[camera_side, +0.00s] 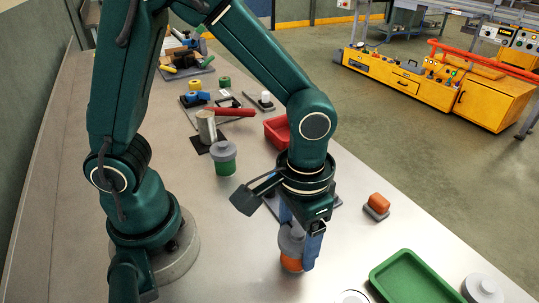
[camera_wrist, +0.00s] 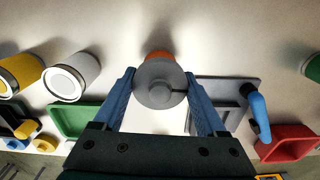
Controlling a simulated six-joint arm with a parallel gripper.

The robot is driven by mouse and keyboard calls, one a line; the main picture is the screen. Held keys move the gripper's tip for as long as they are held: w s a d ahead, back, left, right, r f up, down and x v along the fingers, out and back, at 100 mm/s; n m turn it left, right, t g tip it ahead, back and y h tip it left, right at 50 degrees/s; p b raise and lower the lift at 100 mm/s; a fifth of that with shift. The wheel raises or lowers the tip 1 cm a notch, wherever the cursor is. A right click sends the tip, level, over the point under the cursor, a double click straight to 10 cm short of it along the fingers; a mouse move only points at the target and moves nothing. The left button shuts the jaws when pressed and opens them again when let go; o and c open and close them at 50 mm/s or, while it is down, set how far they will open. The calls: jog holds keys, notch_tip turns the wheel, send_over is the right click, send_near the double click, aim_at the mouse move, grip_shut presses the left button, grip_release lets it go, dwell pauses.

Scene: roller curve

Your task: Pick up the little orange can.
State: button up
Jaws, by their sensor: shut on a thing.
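The little orange can (camera_side: 291,263) with its grey knobbed lid (camera_side: 290,241) is upright near the front of the metal table. My gripper (camera_side: 299,248) points down with its blue fingers on either side of the can, shut on it. In the wrist view the round grey lid (camera_wrist: 160,90) sits between the two fingertips, and a strip of the orange body (camera_wrist: 159,55) shows beyond it. Most of the body is hidden by the lid there. I cannot tell whether the can's bottom touches the table.
A green tray (camera_side: 412,279) and a grey-lidded can (camera_side: 484,289) are at right. A green can (camera_side: 222,160), red tray (camera_side: 276,131) and red-handled tool (camera_side: 232,112) lie behind. The wrist view shows a white can (camera_wrist: 71,77).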

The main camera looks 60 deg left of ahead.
aim_at(297, 228)
jog(key=r, duration=0.3)
jog(key=shift+w+a+r, duration=0.1)
jog(key=shift+a+r, duration=0.1)
jog(key=shift+r, duration=0.1)
jog(key=a+r, duration=0.6)
jog(key=a, duration=0.4)
jog(key=w+a, duration=0.1)
jog(key=w, duration=0.6)
jog(key=shift+w+d+f, duration=0.1)
jog(key=shift+w+f, duration=0.6)
jog(key=shift+f, duration=0.55)
jog(key=shift+w+d+f, duration=0.1)
jog(key=shift+w+f, duration=0.55)
jog(key=shift+f, duration=0.55)
jog(key=shift+w+d+f, duration=0.1)
jog(key=shift+w+f, duration=0.6)
jog(key=shift+f, duration=0.55)
